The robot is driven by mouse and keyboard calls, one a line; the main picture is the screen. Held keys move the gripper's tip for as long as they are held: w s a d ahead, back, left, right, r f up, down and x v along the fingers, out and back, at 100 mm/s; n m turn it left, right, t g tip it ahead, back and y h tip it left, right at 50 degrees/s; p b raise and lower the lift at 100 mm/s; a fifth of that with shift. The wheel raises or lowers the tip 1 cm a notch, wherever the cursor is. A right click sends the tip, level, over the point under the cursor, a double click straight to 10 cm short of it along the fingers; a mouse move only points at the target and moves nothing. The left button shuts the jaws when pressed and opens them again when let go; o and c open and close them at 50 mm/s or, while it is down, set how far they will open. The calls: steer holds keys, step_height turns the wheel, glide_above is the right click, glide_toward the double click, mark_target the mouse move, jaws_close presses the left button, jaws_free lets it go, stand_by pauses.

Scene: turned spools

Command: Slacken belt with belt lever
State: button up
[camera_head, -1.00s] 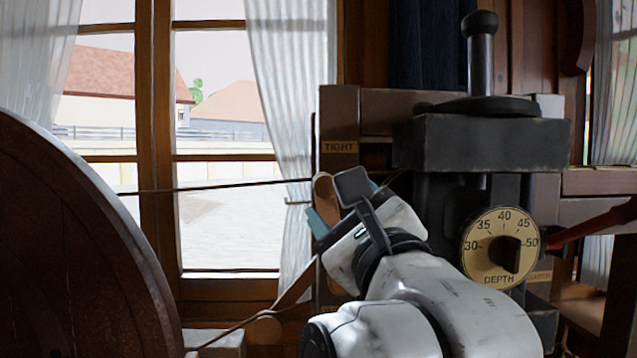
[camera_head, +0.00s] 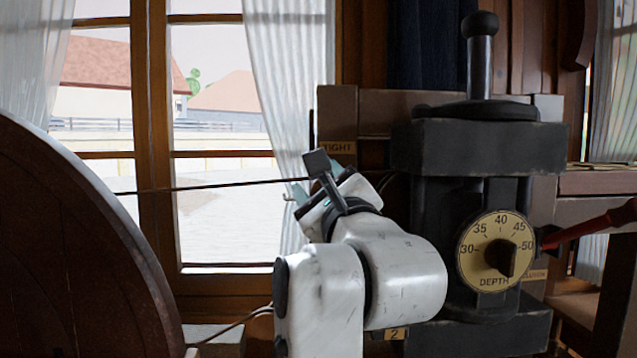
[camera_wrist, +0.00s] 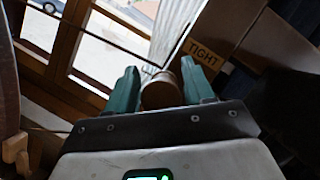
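The wooden belt lever's rounded brown end (camera_wrist: 161,92) shows in the wrist view between the two teal fingers of my gripper (camera_wrist: 160,80). The fingers stand on either side of it with little or no gap; I cannot tell whether they press on it. That label also shows in the wrist view (camera_wrist: 203,53). The thin dark belt (camera_head: 225,186) runs nearly straight from the large wheel (camera_head: 70,250) towards the machine behind my gripper.
The dark machine post (camera_head: 480,148) with a DEPTH dial (camera_head: 496,251) stands close right of my arm. A red handle (camera_head: 592,225) sticks out at the right. A window (camera_head: 222,120) and curtain (camera_head: 290,100) lie behind.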

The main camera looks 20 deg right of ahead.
jaws_close()
steer(key=shift+a, duration=0.1)
stand_by(0.3)
steer(key=w+a+f+n+g+y, duration=0.2)
steer(key=a+f+n, duration=0.3)
steer(key=a+n, duration=0.3)
steer(key=shift+w+a+f+y+p, duration=0.3)
steer(key=shift+w+a+p, duration=0.15)
steer(key=shift+w+a, duration=0.05)
stand_by(0.3)
steer(key=shift+o, duration=1.2)
jaws_free()
